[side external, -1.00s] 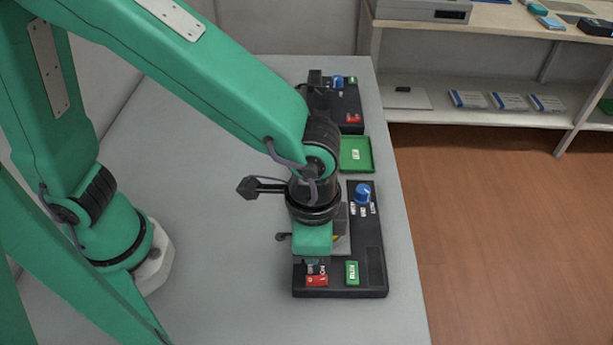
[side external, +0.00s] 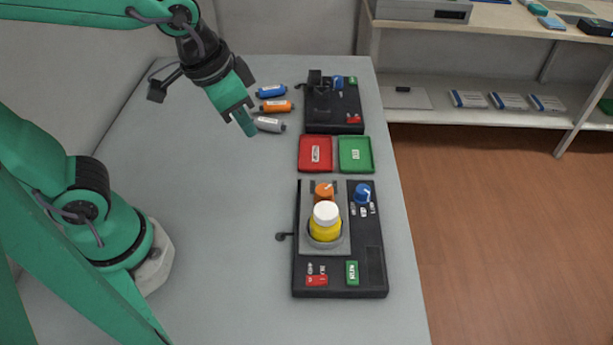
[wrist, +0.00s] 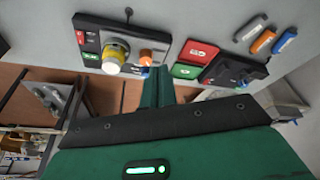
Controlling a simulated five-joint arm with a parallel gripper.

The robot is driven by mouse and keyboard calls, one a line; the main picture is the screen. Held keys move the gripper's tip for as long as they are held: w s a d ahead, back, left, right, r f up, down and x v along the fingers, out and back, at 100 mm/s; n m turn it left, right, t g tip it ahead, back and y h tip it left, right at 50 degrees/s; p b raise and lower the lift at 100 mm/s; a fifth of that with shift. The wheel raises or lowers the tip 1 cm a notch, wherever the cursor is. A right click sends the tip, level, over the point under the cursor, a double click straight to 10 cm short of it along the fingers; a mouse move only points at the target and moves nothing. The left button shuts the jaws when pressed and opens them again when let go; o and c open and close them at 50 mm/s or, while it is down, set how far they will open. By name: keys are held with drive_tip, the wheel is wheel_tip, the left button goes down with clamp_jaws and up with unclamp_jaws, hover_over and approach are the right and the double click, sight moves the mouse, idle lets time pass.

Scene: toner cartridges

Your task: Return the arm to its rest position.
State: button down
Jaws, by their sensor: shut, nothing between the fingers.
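My gripper (side external: 246,122) is shut and empty, held in the air above the left-middle of the table, apart from everything on it. In the wrist view its closed fingers (wrist: 157,88) point toward the table. The near black machine (side external: 370,260) has a yellow bottle with a white cap (side external: 325,222) standing in a grey round holder, an orange knob (side external: 324,191) and a blue knob (side external: 362,193). The bottle also shows in the wrist view (wrist: 115,54).
Blue (side external: 271,91), orange (side external: 277,106) and grey (side external: 269,125) cartridges lie beside the far black machine (side external: 335,118). A red tray (side external: 315,154) and a green tray (side external: 356,154) sit between the machines. The table's left side (side external: 210,240) is clear. A shelf (side external: 470,113) stands at the right.

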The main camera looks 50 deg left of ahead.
drive_tip(key=s+a+r+n+t+y, duration=0.1)
drive_tip(key=s+a+r+n+t, duration=0.1)
drive_tip(key=a, duration=0.6)
drive_tip(key=shift+s+a+r+n, duration=0.2)
drive_tip(key=shift+s+n, duration=0.3)
drive_tip(key=shift+s, duration=0.35)
drive_tip(key=shift+d, duration=0.1)
